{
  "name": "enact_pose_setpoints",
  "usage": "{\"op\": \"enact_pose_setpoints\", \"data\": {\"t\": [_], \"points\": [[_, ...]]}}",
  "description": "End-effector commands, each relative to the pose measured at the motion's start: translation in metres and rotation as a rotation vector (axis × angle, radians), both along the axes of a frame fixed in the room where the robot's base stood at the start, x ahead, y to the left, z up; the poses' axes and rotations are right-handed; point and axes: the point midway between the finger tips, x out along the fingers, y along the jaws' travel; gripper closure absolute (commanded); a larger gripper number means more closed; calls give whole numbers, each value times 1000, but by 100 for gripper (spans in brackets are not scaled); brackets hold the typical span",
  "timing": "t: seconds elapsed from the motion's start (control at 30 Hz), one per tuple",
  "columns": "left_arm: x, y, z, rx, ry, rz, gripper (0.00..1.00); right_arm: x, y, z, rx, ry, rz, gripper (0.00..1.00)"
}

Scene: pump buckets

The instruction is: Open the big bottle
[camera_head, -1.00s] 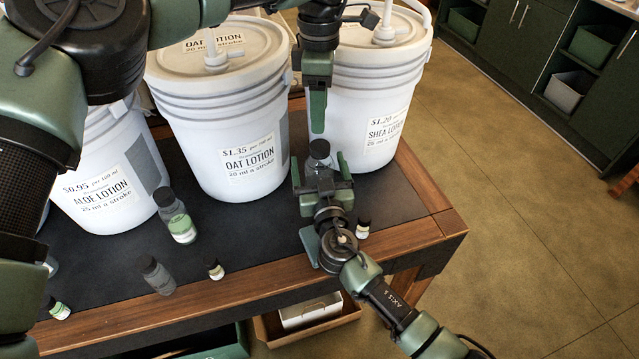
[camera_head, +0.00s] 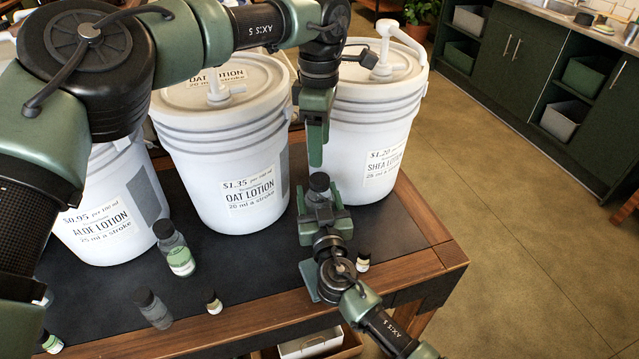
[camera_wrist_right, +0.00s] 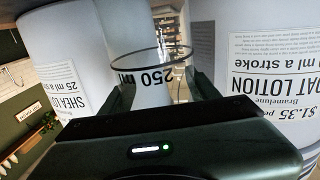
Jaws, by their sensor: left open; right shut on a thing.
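The cap looks seated on the bottle. The arms and gripper hide most of the bottle's body in the head view.
White pump buckets of aloe (camera_head: 105,215), oat (camera_head: 240,195) and shea lotion (camera_head: 375,145) stand behind on the dark table (camera_head: 265,265). A green-labelled bottle (camera_head: 175,250), a grey bottle (camera_head: 153,308) and small bottles (camera_head: 213,303) (camera_head: 363,262) stand near the front edge.

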Motion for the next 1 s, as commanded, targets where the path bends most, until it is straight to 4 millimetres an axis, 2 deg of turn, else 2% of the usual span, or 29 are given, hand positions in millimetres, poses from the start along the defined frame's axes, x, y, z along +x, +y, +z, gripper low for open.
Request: {"op": "enact_pose_setpoints", "data": {"t": [0.2,0.4,0.57,1.0], "points": [[-1,0,0,-2,1,-359,44,0,0,0,0,-1,0,100],[0,0,0,0,0,-613,44,0,0,0,0,-1,0,100],[-1,0,-7,0,2,-681,44,0,0,0,0,-1,0,100],[-1,0,-69,0,1,-682,44,0,0,0,0,-1,0,100]]}}
